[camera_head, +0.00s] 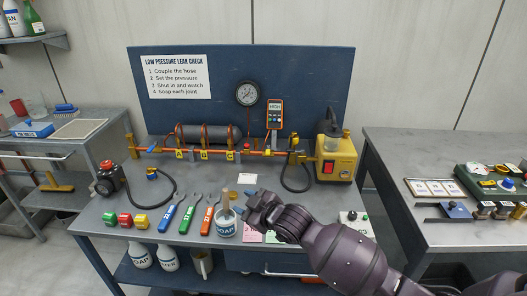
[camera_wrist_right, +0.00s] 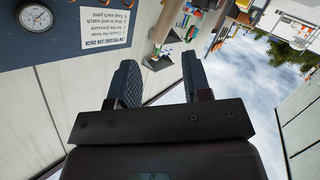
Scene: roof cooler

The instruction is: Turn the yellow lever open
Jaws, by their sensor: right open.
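The copper pipe assembly (camera_head: 215,153) runs along the back of the blue-grey bench, below the dark blue panel. Several small yellow parts show on it, including tags (camera_head: 204,155) and a yellow fitting (camera_head: 293,158) near its right end; I cannot tell surely which is the yellow lever or how it is turned. A blue handle (camera_head: 151,149) sits at the left end. My right gripper (camera_head: 242,208) is over the front middle of the bench, apart from the pipe. Its fingers are open and empty in the right wrist view (camera_wrist_right: 160,78). My left gripper is out of view.
A soap cup (camera_head: 226,229) stands close beside the right gripper. Wrenches (camera_head: 188,212) and coloured blocks (camera_head: 125,219) lie to its left. A yellow pump (camera_head: 336,157) and black hose (camera_head: 284,180) are at the right back. A gauge (camera_head: 247,94) is on the panel.

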